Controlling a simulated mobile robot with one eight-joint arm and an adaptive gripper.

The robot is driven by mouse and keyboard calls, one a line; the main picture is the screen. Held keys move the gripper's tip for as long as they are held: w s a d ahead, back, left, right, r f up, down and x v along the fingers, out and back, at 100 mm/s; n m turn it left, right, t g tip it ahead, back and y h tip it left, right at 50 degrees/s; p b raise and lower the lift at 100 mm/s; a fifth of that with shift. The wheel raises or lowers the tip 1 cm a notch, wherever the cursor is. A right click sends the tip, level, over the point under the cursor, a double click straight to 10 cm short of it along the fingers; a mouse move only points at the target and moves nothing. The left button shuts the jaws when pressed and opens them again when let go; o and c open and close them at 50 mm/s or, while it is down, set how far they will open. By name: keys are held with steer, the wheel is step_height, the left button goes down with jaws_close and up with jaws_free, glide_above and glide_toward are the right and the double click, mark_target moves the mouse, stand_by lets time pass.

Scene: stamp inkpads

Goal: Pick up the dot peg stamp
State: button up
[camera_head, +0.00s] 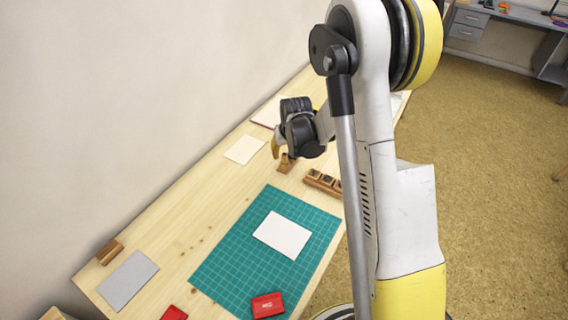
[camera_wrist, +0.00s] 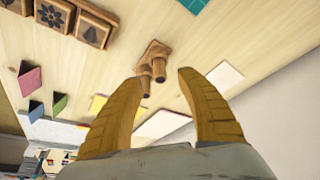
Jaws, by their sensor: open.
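A small wooden block with short round wooden pegs stands on the table, just below my gripper in the head view (camera_head: 287,163). The wrist view shows the block (camera_wrist: 155,50) with two pegs (camera_wrist: 158,70) side by side. I cannot tell which peg is the dot stamp; no dot mark is visible. My gripper (camera_wrist: 159,80) has its yellow fingers spread, with the pegs in the gap between the fingertips in the picture and nothing held. In the head view my gripper (camera_head: 275,148) is partly hidden by my wrist.
A wooden rack of square stamps (camera_head: 322,181) stands close to the block; the wrist view shows their patterned faces (camera_wrist: 88,30). A green cutting mat (camera_head: 225,255) bears a white card (camera_head: 283,235) and a red inkpad (camera_head: 268,305). A wall runs along the table's left side.

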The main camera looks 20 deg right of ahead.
mark_target(285, 155)
steer(key=b+x, duration=0.2)
steer(key=x, duration=0.3)
steer(key=shift+f+b, duration=0.15)
steer(key=shift+b, duration=0.15)
steer(key=c, duration=1)
